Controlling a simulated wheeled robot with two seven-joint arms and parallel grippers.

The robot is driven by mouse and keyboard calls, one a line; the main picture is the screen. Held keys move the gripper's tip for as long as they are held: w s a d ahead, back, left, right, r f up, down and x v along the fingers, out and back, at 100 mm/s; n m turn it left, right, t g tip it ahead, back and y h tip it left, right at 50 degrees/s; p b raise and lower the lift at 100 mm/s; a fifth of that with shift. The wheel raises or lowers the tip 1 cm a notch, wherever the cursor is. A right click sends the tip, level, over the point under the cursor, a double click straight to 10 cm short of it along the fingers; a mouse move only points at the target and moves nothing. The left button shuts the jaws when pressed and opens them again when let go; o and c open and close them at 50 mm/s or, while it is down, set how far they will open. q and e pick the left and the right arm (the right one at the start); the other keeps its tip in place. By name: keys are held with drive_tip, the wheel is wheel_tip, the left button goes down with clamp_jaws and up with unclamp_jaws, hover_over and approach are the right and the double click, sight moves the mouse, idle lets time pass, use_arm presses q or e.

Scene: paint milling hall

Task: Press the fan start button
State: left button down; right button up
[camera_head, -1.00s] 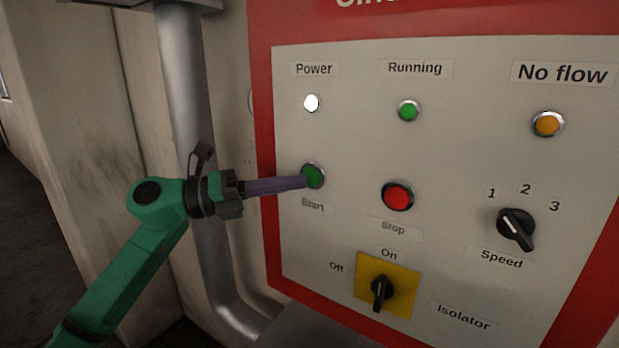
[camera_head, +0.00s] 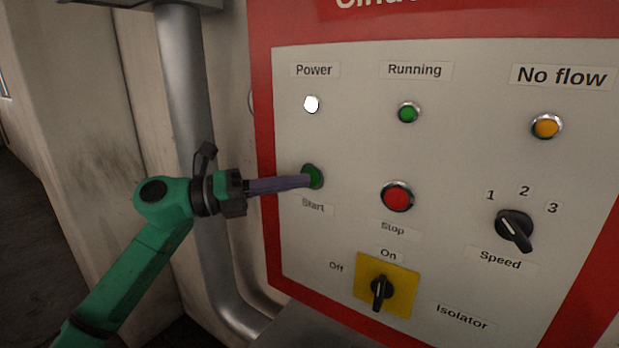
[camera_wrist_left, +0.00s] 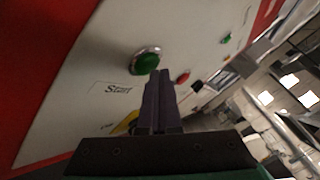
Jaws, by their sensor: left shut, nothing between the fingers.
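The green start button (camera_head: 314,176) sits on the pale panel above its "Start" label. It also shows in the left wrist view (camera_wrist_left: 146,61) in a metal ring. My left gripper (camera_head: 307,181) is shut, with nothing in it. In the head view its fingertips overlap the button's face from the left. In the left wrist view the fingertips (camera_wrist_left: 159,72) reach the button's lower right edge; I cannot tell whether they touch it. The green Running lamp (camera_head: 408,112) looks unlit, and the Power lamp (camera_head: 311,104) is bright white. My right gripper is not in view.
The red stop button (camera_head: 397,196) is right of the start button. A metal pipe (camera_head: 186,90) runs behind my left arm.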

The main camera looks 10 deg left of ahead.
use_arm(q)
drive_tip(key=shift+w+d+p, duration=0.15)
drive_tip(key=shift+w+p, duration=0.15)
drive_tip(key=shift+w, duration=0.1)
idle(0.4)
drive_tip(key=shift+s+a+b, duration=0.3)
drive_tip(key=shift+s+b, duration=0.35)
drive_tip(key=shift+s, duration=0.1)
drive_tip(key=s+b, duration=0.1)
drive_tip(key=s+a+b, duration=0.1)
drive_tip(key=s, duration=0.1)
drive_tip(key=s+b, duration=0.1)
drive_tip(key=b, duration=0.1)
drive_tip(key=shift+s+a, duration=0.35)
drive_tip(key=shift+a, duration=0.05)
idle(0.4)
